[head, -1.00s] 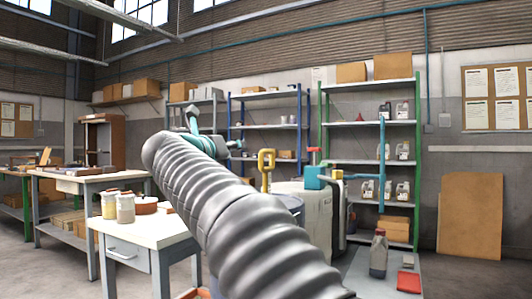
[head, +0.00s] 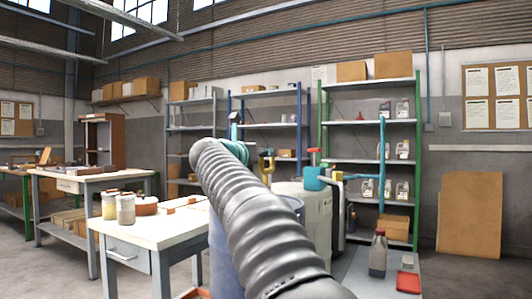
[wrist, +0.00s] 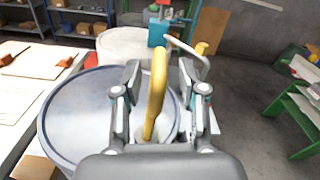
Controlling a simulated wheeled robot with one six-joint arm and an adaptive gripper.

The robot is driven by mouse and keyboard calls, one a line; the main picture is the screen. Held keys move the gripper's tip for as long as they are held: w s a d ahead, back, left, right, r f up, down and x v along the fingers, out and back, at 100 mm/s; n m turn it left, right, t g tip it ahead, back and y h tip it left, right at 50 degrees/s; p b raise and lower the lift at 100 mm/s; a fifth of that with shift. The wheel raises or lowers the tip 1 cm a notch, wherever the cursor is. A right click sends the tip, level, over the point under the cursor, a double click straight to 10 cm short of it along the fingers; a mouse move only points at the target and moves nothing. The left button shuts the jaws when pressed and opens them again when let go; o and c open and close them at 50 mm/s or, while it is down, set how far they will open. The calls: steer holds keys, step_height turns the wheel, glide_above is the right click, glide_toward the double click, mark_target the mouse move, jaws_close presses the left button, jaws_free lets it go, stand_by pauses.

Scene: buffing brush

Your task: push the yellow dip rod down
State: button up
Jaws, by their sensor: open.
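My gripper (wrist: 160,68) is open, with one finger on each side of the rod. I cannot tell whether either finger touches it.
A white drum (head: 312,205) with a teal pump (head: 314,178) and spout stands just behind. A workbench (head: 150,228) with jars is at the left. A dark bottle (head: 378,255) stands at the right. Open floor (wrist: 245,100) lies to the right.

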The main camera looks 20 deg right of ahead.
steer(key=shift+x, duration=1.45)
jaws_close()
